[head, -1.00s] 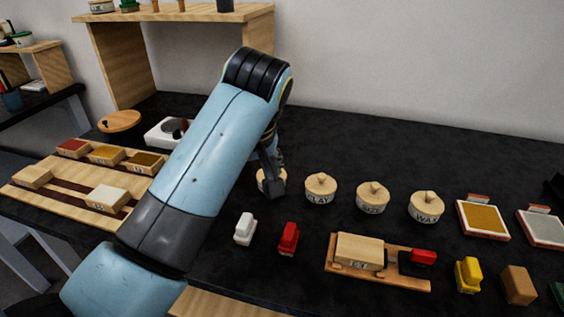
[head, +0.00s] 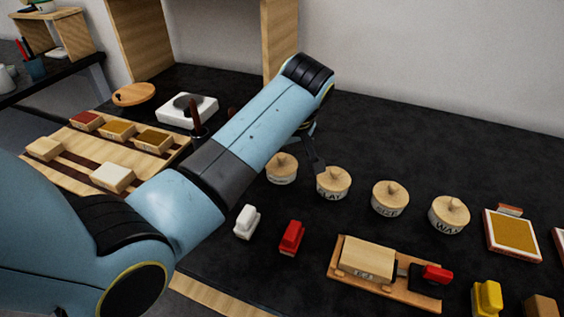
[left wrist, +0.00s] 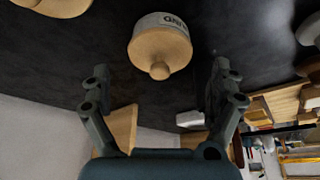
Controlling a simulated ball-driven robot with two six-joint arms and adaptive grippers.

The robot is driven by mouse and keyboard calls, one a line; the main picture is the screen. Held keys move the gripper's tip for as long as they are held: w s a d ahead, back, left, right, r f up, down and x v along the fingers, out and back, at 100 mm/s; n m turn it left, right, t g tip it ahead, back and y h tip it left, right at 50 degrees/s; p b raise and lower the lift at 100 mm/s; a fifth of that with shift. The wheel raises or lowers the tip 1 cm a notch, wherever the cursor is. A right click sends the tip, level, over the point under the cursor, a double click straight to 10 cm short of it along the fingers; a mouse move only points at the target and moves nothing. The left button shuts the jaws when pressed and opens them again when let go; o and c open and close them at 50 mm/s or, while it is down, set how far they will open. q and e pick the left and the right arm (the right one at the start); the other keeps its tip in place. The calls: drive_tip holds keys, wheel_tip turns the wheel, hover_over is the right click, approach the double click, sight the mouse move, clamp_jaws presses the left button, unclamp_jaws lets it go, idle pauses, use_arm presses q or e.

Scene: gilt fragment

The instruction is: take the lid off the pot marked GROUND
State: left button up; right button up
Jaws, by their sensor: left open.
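The pot marked GROUND (head: 281,170) is the leftmost in a row of round pots; its label is too small to read in the head view. In the left wrist view a white pot (left wrist: 160,42), upside down, shows a partly visible label that seems to end in "UND". Its pale wooden lid (left wrist: 162,52) with a round knob is on. My left gripper (head: 313,155) is over the row, partly hidden by my arm. In the left wrist view its fingers are wide apart, with the lid's knob showing between them and nothing held. My right gripper is out of view.
The CLAY pot (head: 333,184) stands close to the right, then two more lidded pots (head: 390,199) (head: 449,216). White (head: 246,222) and red (head: 292,238) blocks stand in front. A white device (head: 187,110) is at the left. Dark table behind the row is clear.

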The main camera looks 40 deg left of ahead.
use_arm(q)
drive_tip(key=shift+w+a+f, duration=0.15)
drive_tip(key=shift+a+f, duration=0.15)
drive_tip(key=shift+f, duration=0.3)
drive_tip(key=shift+a+f, duration=0.1)
drive_tip(key=shift+f, duration=0.15)
drive_tip(key=shift+c, duration=1.7)
drive_tip(key=c, duration=0.7)
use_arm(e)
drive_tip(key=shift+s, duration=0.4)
use_arm(q)
drive_tip(key=shift+r, duration=0.1)
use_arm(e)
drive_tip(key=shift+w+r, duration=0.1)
